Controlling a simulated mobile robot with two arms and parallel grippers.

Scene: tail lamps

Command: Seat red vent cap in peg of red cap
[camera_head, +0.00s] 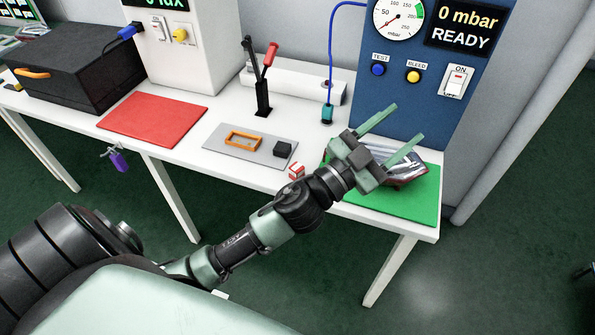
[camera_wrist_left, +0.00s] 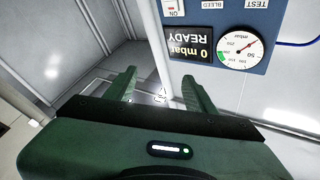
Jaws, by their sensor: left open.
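A small red and white piece (camera_head: 296,172) sits near the front edge of the white table, left of my left wrist. It may be the red vent cap, but it is too small to tell. A tail lamp (camera_head: 408,170) with a red and clear shiny shell lies on the green mat (camera_head: 395,205), partly hidden behind my gripper. I cannot make out a peg on it. My left gripper (camera_head: 410,121) is open and empty, above the mat and lamp, pointing toward the blue test panel. Its two spread fingers also show in the left wrist view (camera_wrist_left: 160,78). My right gripper is out of view.
A grey plate (camera_head: 215,150) holds an orange frame (camera_head: 243,141) and a dark block (camera_head: 282,149). A red mat (camera_head: 150,118) lies left. A lever clamp (camera_head: 263,90) stands behind. The blue gauge panel (camera_head: 400,75) rises close behind my gripper; a blue hose (camera_head: 331,60) hangs beside it.

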